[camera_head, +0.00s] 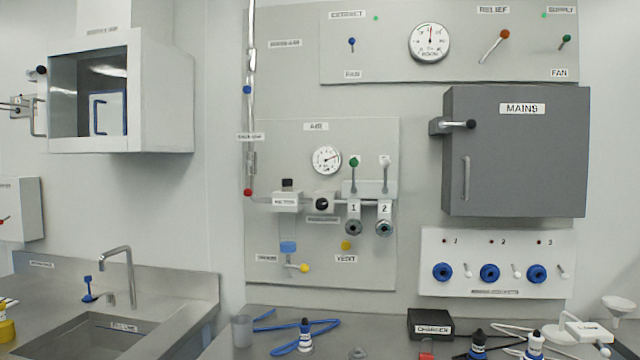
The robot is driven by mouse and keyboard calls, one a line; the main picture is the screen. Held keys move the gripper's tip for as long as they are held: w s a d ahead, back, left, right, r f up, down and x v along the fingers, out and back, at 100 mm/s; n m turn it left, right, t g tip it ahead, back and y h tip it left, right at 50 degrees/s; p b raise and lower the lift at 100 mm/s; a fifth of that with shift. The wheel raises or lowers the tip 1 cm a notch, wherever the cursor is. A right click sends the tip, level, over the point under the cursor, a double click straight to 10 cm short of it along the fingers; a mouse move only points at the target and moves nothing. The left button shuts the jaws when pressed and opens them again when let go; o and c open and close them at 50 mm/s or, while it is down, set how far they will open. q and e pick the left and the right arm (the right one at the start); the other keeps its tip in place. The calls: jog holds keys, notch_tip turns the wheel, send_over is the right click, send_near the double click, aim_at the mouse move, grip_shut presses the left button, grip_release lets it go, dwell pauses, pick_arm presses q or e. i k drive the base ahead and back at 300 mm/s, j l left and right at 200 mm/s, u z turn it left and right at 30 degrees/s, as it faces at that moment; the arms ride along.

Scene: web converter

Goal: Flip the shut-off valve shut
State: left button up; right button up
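A vertical metal pipe (252,50) runs down the wall left of the AIR panel. A small label (251,137) on it seems to read shut-off, but the print is too blurred to be sure. A blue knob (247,90) sits on the pipe above this label and a red knob (248,192) sits below it, near the pipe's lower end. I cannot make out which knob belongs to the shut-off valve, or how its handle is turned. Neither of my grippers is in view, and nothing touches the pipe.
The AIR panel (380,260) carries a gauge (326,160), a green-tipped lever (354,163) and a yellow-tipped lever (304,268). A grey MAINS box (530,165) is at right. The bench below holds a cup (242,331) and blue tubing (318,328). A sink (90,340) is at left.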

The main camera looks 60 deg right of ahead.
aim_at(247, 192)
jog(key=z, duration=1.6)
jog(key=i+l, duration=0.85)
jog(key=u, duration=1.45)
